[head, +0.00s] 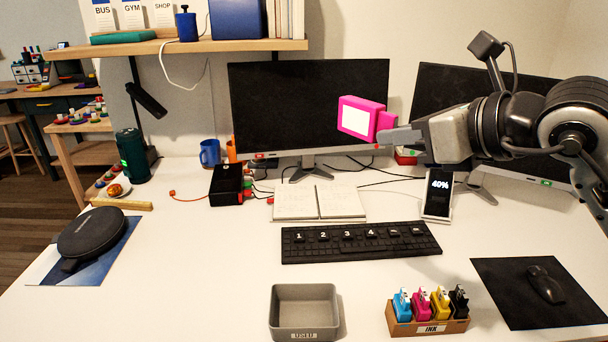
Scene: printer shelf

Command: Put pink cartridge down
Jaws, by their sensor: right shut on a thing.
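The pink cartridge (362,118) has a white label and is held in the air in front of the left monitor. My right gripper (388,135) comes in from the right and is shut on the cartridge's right end. A grey bin marked USED (304,333) stands empty at the front edge of the desk. An ink box (430,327) to its right holds several small cartridges in cyan, magenta, yellow and black. My left gripper is not in view.
A black keyboard (360,242), an open notebook (318,203) and a phone on a stand (438,193) lie below the held cartridge. Two monitors (308,105) stand behind. A mouse mat (510,285) is at right.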

